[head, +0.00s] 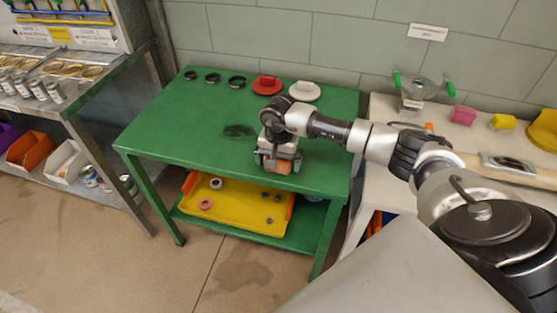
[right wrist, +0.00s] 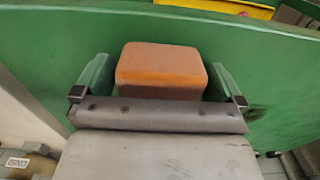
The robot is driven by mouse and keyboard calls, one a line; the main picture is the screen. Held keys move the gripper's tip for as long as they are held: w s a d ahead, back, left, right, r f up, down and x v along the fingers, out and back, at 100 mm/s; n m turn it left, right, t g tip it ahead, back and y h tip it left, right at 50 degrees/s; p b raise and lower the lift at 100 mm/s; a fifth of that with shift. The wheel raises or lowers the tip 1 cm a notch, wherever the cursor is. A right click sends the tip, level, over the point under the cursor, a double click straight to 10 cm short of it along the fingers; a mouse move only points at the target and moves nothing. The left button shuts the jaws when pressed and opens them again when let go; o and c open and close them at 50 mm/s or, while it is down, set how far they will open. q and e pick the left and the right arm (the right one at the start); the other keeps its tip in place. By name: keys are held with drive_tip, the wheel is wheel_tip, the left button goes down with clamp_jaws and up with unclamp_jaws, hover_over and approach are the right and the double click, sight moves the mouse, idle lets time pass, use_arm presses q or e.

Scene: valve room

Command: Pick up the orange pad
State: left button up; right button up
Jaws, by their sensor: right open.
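The orange pad (right wrist: 160,67) is a small block with rounded corners on the green table (head: 180,132). In the head view the pad (head: 277,166) shows partly below my right gripper (head: 277,162), near the table's front edge. In the right wrist view my right gripper (right wrist: 160,80) is open, with one green finger on each side of the pad. A gap shows between the pad and each finger. The gripper's grey body hides the pad's near end. My left gripper is not in view.
Black rings, a red part (head: 267,85) and a white part (head: 303,91) lie along the table's back edge. A yellow tray (head: 232,211) sits on the shelf below. A white table (head: 468,131) with several parts stands at right. The green table's left half is mostly clear.

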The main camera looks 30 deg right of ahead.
drive_tip(key=c, duration=0.8)
drive_tip(key=shift+r, duration=0.15)
drive_tip(key=shift+r, duration=0.55)
wheel_tip(320, 180, up, 3)
drive_tip(key=shift+f, duration=0.15)
drive_tip(key=s+d+r+b, duration=0.1)
drive_tip(key=s+d+r, duration=0.5)
drive_tip(key=d, duration=0.3)
drive_tip(key=shift+s+d+r+b, duration=0.3)
drive_tip(key=shift+s+r, duration=0.1)
drive_tip(key=shift+r, duration=0.1)
